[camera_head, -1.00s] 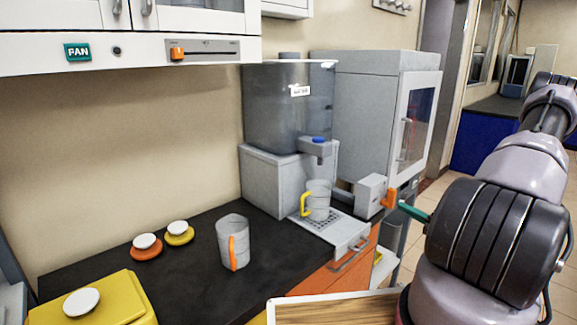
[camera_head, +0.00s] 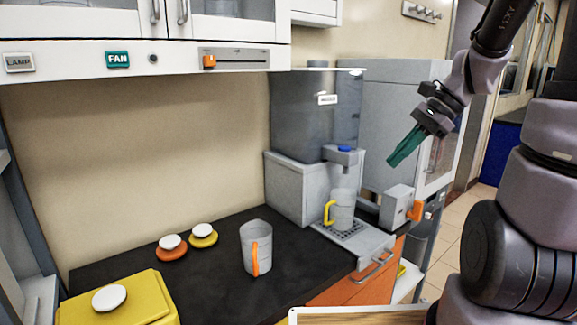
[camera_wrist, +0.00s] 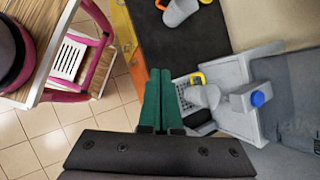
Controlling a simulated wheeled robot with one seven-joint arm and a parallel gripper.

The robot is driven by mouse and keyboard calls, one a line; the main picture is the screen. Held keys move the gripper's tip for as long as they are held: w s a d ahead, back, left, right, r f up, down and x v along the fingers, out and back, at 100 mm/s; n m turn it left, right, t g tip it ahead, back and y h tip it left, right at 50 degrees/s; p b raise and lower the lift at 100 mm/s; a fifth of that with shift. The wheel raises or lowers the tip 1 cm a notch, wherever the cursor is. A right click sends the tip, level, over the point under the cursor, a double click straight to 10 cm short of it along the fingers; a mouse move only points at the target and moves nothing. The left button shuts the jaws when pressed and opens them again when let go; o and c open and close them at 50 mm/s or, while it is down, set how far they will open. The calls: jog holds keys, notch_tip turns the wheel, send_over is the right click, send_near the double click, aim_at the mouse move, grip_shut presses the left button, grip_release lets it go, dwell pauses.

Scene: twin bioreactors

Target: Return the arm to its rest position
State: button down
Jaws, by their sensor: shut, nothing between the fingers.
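My gripper (camera_head: 406,146) has teal fingers and is shut and empty. It hangs in the air in front of the grey cabinet, right of the dispenser tank and above the counter's right end. In the wrist view the closed fingers (camera_wrist: 159,99) point away from the camera, with the floor and the counter's edge beyond them. My arm rises at the right side of the head view and bends down to the gripper. The gripper touches nothing that I can see.
A dispenser (camera_head: 314,110) stands on the counter, with a yellow-handled jug (camera_head: 343,208) under its blue-topped tap. An orange-handled jug (camera_head: 250,249) stands on the dark counter (camera_head: 215,279). A small grey box with an orange part (camera_head: 396,207) is below the gripper. Floor is open at right.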

jog(key=s+r+n+t+h, duration=0.5)
jog(key=s+r+n+t, duration=0.1)
jog(key=r+n, duration=0.4)
jog(key=shift+v, duration=0.95)
